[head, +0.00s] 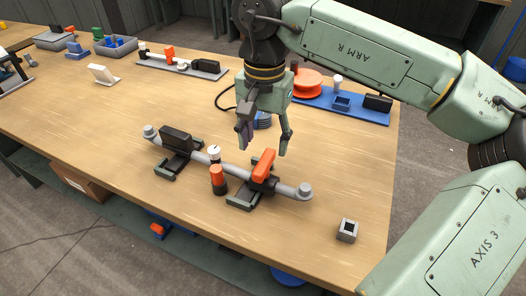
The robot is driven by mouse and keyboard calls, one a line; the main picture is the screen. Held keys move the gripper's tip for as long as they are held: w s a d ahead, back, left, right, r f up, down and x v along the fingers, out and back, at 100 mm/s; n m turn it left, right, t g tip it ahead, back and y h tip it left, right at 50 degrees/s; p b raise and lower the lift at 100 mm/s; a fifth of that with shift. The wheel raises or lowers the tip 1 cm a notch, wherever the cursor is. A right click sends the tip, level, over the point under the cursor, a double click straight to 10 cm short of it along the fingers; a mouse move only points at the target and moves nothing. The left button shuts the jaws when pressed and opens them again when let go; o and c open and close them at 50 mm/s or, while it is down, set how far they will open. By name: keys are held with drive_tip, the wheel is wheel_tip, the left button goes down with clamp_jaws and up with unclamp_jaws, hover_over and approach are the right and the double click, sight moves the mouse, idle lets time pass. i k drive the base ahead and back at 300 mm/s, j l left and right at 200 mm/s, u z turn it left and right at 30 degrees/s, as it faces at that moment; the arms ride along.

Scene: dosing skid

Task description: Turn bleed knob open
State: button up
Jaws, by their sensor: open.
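A grey pipe (234,169) of the dosing skid lies across the front half of the table in the head view. Near its middle stands a small knob (214,151) with a white top and a dark mark. An upright orange cylinder (217,174) on a black base stands just in front of it. I cannot tell for certain which of these is the bleed knob. An orange lever (264,166) sits on a black valve body to their right. My gripper (264,146) points down, open and empty, above and behind the pipe near the orange lever, apart from both knobs.
A black block (176,139) sits at the pipe's left end. A small grey square socket (347,230) stands at front right. A blue board (360,108) with an orange reel (307,82) lies behind my gripper. The table's left front is clear.

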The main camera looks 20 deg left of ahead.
sight(214, 151)
drive_tip(key=k, duration=1)
